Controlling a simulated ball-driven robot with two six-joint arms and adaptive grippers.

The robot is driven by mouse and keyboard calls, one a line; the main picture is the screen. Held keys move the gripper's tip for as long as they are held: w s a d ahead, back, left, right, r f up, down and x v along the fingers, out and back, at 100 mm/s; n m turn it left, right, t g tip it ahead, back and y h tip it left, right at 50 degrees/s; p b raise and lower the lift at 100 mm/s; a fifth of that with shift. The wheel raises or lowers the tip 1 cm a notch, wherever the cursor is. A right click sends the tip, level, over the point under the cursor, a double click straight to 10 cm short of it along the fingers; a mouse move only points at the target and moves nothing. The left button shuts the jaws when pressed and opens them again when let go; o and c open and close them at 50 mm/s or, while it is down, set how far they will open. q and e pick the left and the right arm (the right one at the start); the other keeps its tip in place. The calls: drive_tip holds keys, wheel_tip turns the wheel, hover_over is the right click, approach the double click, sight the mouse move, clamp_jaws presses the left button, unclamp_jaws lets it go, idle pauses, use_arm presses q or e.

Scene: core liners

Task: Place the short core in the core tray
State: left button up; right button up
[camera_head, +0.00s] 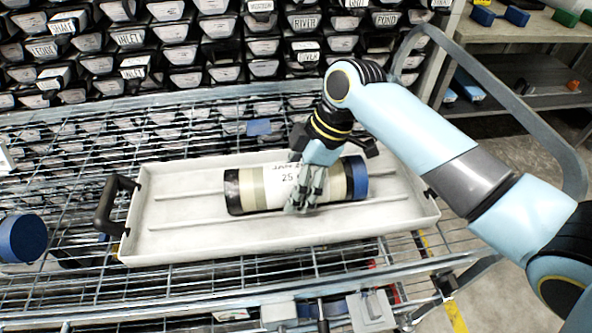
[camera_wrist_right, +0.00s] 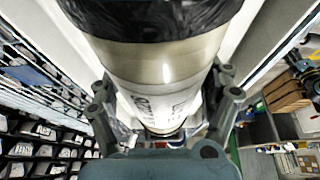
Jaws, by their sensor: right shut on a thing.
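The short core (camera_head: 270,188) is a pale cylinder with a white label, a black end at left and a blue cap at right. It lies lengthwise within the outline of the white core tray (camera_head: 180,245) in the head view; I cannot tell whether it touches the floor of the tray. My right gripper (camera_head: 304,203) comes down from above and is shut on the core, right of its middle. In the right wrist view the core (camera_wrist_right: 165,65) fills the space between the fingers of the gripper (camera_wrist_right: 165,110). My left gripper is not in view.
The tray has a black handle (camera_head: 108,205) at its left end and rests on a wire mesh cart (camera_head: 60,285). A blue-capped cylinder (camera_head: 22,238) lies at far left. Racks of labelled boxes (camera_head: 190,55) stand behind; a shelf (camera_head: 525,60) stands at back right.

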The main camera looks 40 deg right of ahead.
drive_tip(key=shift+w+r, duration=0.1)
drive_tip(key=o, duration=1.6)
drive_tip(key=v, duration=1.2)
drive_tip(key=shift+a, duration=0.1)
